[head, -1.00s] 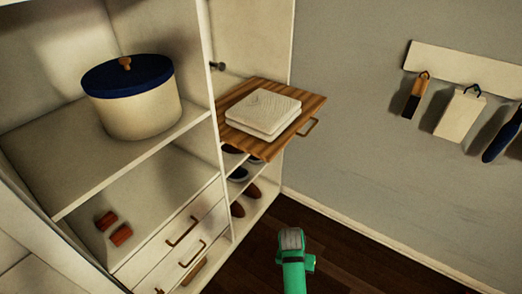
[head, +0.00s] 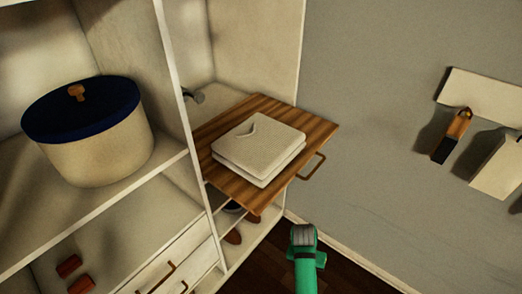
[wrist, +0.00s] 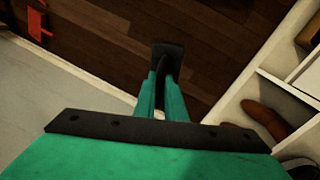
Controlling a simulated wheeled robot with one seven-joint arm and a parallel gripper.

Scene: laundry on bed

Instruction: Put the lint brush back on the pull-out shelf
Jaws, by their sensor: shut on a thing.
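My gripper (wrist: 160,85) shows in the wrist view with its green fingers closed on a dark thing (wrist: 168,55), which I take to be the lint brush. Only a dark, flat end and a narrow part between the fingers show. In the head view my green arm rises at the bottom, and the held thing cannot be made out there. The wooden pull-out shelf (head: 240,194) is out of the cabinet, up and to the left of my arm. A folded white cloth stack (head: 258,148) lies on its middle, with bare wood around it.
A pot with a blue lid (head: 90,150) stands on the left cabinet shelf. A handle (head: 313,166) juts from the pull-out shelf's front edge. Shoes (wrist: 268,122) sit in compartments below. A wall rack (head: 485,97) holds hanging things at right. Dark floor is open below.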

